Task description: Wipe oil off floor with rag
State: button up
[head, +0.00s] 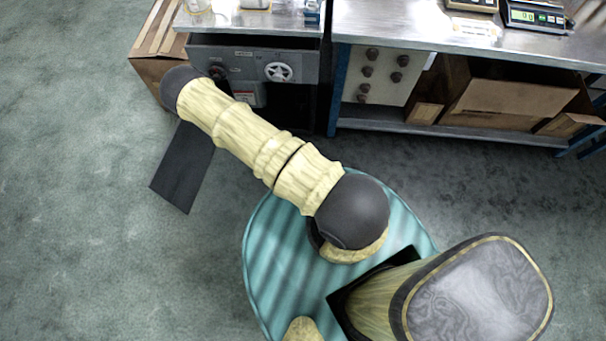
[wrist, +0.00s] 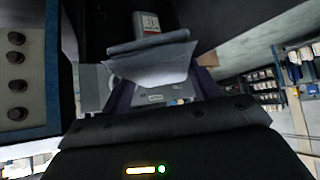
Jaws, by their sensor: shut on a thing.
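My gripper (wrist: 150,76) shows in the wrist view, shut on a grey folded rag (wrist: 148,64) that hangs between its dark fingers. In the head view my arm reaches to the upper left, and the gripper and rag cannot be made out. No oil stands out clearly on the green-grey floor (head: 80,180). The floor is darker and mottled to the right, in front of the bench, but I cannot tell whether that is oil or shade. A flat black rectangle (head: 183,167) shows below the arm's far end; I cannot tell what it is.
A metal workbench (head: 430,30) runs along the top right, with cardboard boxes (head: 515,95) on its lower shelf. A grey machine with a white handwheel (head: 278,72) stands close to my arm. The left floor is clear.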

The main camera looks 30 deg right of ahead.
jog(key=s+d+f+m+g+h+b, duration=0.1)
jog(key=f+m+b, duration=0.4)
jog(key=f+b, duration=1.4)
jog(key=s+d+f+m+g+h+b, duration=0.2)
jog(key=d+f+m+g+h+b, duration=0.1)
jog(key=f+b, duration=1.6)
jog(key=s+d+f+m+g+h+b, duration=0.2)
jog(key=d+f+m+b, duration=0.4)
jog(key=f+b, duration=1.2)
jog(key=shift+s+d+f+m+g+h+b, duration=0.1)
jog(key=shift+d+f+m+g+h+b, duration=0.2)
jog(key=shift+f+h, duration=0.35)
jog(key=shift+s+a+f+m+g+h+b, duration=0.1)
jog(key=shift+f+m+g+h, duration=0.2)
jog(key=shift+f+m+h, duration=0.3)
jog(key=shift+f+g+b, duration=0.3)
jog(key=shift+f+b, duration=0.15)
jog(key=shift+b, duration=0.1)
jog(key=shift+s+r, duration=0.1)
jog(key=shift+f+b, duration=2.05)
jog(key=shift+f, duration=0.6)
jog(key=shift+f, duration=0.35)
